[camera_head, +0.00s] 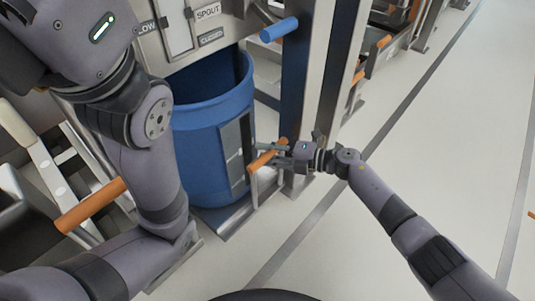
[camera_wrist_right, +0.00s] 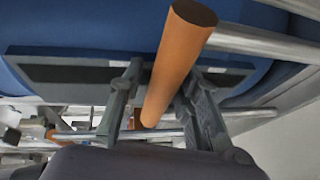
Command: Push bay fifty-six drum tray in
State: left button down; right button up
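A blue drum (camera_head: 205,115) stands upright on a low grey metal drum tray (camera_head: 232,222) in the bay. An orange handle (camera_head: 262,158) sits at the tray's front right, beside the drum. My right gripper (camera_head: 268,156) is at this handle. In the right wrist view, the orange handle (camera_wrist_right: 178,65) passes between my two spread fingers (camera_wrist_right: 163,105). A gap shows between the handle and the left finger; the right finger is close, and I cannot tell if it touches. My left arm crosses the left side of the head view, but its gripper is out of frame.
A steel frame with a dark blue post (camera_head: 296,75) stands right of the drum. A blue handle (camera_head: 279,30) juts out above. Another orange handle (camera_head: 90,206) is at the left, close to my left arm. Open floor (camera_head: 420,130) lies to the right.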

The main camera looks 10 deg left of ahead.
jog(key=shift+o, duration=0.8)
jog(key=shift+f, duration=0.1)
jog(key=shift+s+d, duration=0.1)
jog(key=shift+d, duration=0.05)
jog(key=v, duration=1.2)
